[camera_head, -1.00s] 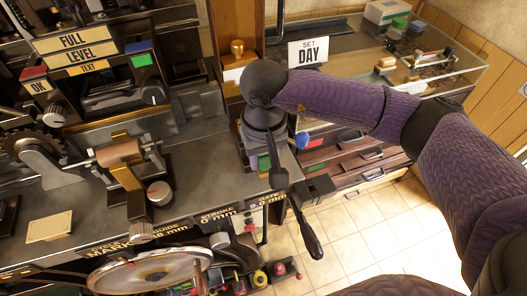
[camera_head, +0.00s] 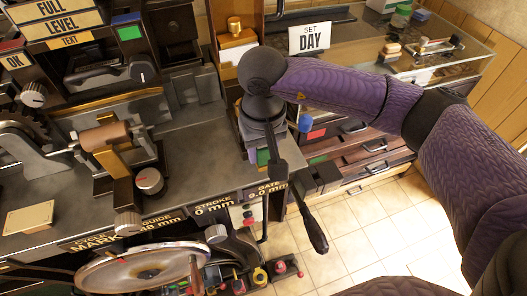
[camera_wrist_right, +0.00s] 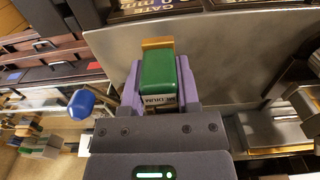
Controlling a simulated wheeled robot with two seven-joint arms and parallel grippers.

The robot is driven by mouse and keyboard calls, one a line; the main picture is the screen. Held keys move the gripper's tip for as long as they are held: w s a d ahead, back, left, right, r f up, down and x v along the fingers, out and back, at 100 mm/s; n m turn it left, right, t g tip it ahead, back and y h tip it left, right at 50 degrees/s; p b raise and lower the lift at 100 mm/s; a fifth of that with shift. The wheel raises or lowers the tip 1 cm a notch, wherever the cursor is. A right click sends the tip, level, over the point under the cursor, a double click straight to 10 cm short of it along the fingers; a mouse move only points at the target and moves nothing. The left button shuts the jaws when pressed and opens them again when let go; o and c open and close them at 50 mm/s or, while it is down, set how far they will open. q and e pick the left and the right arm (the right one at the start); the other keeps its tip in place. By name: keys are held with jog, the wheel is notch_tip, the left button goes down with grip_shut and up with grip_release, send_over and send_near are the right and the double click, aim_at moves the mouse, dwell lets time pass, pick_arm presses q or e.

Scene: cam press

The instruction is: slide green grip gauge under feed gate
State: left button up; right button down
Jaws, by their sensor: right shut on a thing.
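The green grip gauge (camera_wrist_right: 158,80) is a rounded green block with a pale lettered face and a brass-coloured end (camera_wrist_right: 157,43). In the right wrist view it sits between the purple fingers of my right gripper (camera_wrist_right: 160,88), which is shut on it. In the head view my right gripper (camera_head: 262,145) points down over the bench's right end, and a bit of green (camera_head: 263,157) shows there. The wrist and a black lever partly hide this spot. I cannot make out the feed gate itself; a gate readout (camera_head: 268,189) of 9.0 mm is on the bench front. My left gripper is out of view.
The black-handled lever (camera_head: 312,228) hangs close beside my right gripper. A handwheel (camera_head: 145,268) and a roller mechanism (camera_head: 108,140) are to the left. The metal bench top (camera_head: 195,150) is clear between them. A glass case with drawers (camera_head: 350,150) stands behind right.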

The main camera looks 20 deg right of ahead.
jog(key=shift+w+a+f+b, duration=0.1)
jog(key=shift+w+f+b, duration=0.05)
jog(key=shift+w+b, duration=0.9)
jog(key=shift+w, duration=0.8)
